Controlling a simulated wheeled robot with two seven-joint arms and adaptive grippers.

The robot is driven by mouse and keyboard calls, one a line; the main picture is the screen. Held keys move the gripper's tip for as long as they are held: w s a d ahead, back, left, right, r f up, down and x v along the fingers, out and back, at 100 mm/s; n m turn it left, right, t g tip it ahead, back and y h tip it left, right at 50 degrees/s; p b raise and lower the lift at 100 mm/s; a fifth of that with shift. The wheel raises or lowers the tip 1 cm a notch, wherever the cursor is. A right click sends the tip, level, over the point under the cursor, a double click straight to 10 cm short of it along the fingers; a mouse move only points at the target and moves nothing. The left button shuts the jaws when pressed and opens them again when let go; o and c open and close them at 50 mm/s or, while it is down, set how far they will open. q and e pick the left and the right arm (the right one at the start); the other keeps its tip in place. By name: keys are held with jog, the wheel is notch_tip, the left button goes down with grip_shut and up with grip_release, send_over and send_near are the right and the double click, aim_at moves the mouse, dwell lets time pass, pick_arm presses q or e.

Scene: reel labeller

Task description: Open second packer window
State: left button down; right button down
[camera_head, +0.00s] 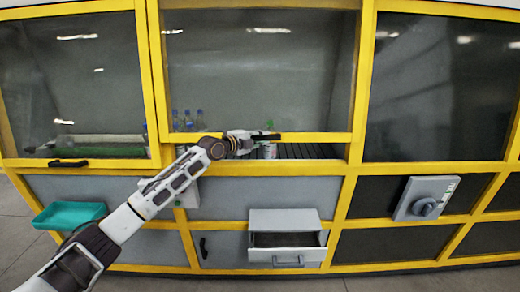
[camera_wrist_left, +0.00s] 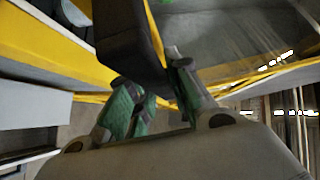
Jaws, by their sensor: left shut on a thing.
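The second packer window (camera_head: 262,70) is the middle glass pane in a yellow frame. Its lower rail sits a little above the yellow sill, leaving a narrow gap below. A dark handle (camera_head: 267,136) is on this lower rail. My left gripper (camera_head: 258,138) is shut on the handle. In the left wrist view the green-padded fingers of the left gripper (camera_wrist_left: 152,98) are at the dark handle (camera_wrist_left: 130,38), partly hiding where they meet it. My right gripper is not in view.
The left window (camera_head: 75,80) is down, with its own dark handle (camera_head: 68,163). Bottles (camera_head: 188,121) stand behind the glass, and a can (camera_head: 269,151) shows in the gap. Below are a teal tray (camera_head: 70,214), a grey drawer box (camera_head: 285,220) and a switch box (camera_head: 427,198).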

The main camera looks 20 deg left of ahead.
aim_at(256, 82)
pick_arm(q)
jog(key=w+r+p, duration=0.1)
jog(key=r+p, duration=0.1)
jog(key=r, duration=0.4)
jog(key=w+a+r+p, duration=0.1)
jog(key=w+r, duration=0.1)
jog(key=r, duration=0.5)
jog(key=w+r+p, duration=0.2)
jog(key=r, duration=0.5)
jog(key=shift+a+r+p, duration=0.25)
jog(key=shift+p, duration=0.05)
jog(key=c, duration=1.3)
grip_release()
jog(key=shift+f, duration=0.1)
jog(key=shift+s, duration=0.15)
jog(key=shift+v, duration=5.9)
jog(key=shift+f, duration=0.1)
